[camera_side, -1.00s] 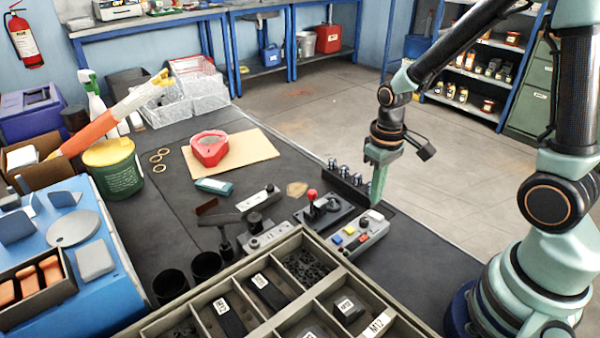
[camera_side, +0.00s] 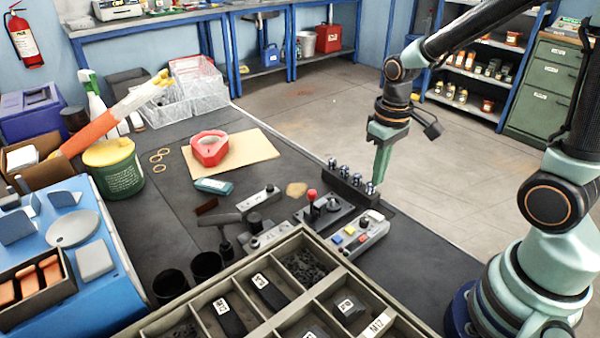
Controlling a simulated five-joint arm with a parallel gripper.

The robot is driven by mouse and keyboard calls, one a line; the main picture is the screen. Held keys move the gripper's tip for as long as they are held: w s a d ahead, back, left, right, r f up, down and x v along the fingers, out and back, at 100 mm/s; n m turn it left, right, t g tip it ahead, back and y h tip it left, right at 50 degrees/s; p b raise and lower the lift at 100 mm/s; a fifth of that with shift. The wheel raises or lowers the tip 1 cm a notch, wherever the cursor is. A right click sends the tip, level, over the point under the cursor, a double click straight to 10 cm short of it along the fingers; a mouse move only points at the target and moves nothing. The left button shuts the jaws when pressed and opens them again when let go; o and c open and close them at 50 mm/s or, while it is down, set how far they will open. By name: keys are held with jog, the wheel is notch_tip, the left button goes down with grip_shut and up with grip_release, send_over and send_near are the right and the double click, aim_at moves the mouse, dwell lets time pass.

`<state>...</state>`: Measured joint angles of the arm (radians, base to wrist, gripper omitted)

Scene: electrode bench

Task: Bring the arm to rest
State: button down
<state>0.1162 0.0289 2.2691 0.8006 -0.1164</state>
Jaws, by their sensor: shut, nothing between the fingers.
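My gripper (camera_side: 381,172) is shut and empty, its green fingers pointing straight down. It hangs at the right side of the bench (camera_side: 420,262), near the right end of a dark rack (camera_side: 352,187) that holds several small blue-grey electrodes. In this view the fingertips overlap the rack's right end; I cannot tell the height gap or whether they touch. Below stands a grey control box (camera_side: 357,240) with coloured buttons, and beside it a dark unit with a red-knobbed lever (camera_side: 312,196).
A compartment tray (camera_side: 262,325) fills the front of the bench. A red device (camera_side: 209,149) sits on a tan board (camera_side: 255,150) farther back. Two black cups (camera_side: 206,267), a green tub (camera_side: 113,170) and a blue box (camera_side: 110,285) stand left. Open floor lies beyond the right edge.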

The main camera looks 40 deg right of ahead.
jog(key=s+a+r+t, duration=0.1)
jog(key=a+r+t, duration=0.1)
jog(key=r, duration=0.4)
jog(key=s+a+r+t, duration=0.1)
jog(key=s+r+t, duration=0.1)
jog(key=r, duration=0.4)
jog(key=shift+s+a+r+t, duration=0.25)
jog(key=shift+a+r+t, duration=0.1)
jog(key=shift+t, duration=0.25)
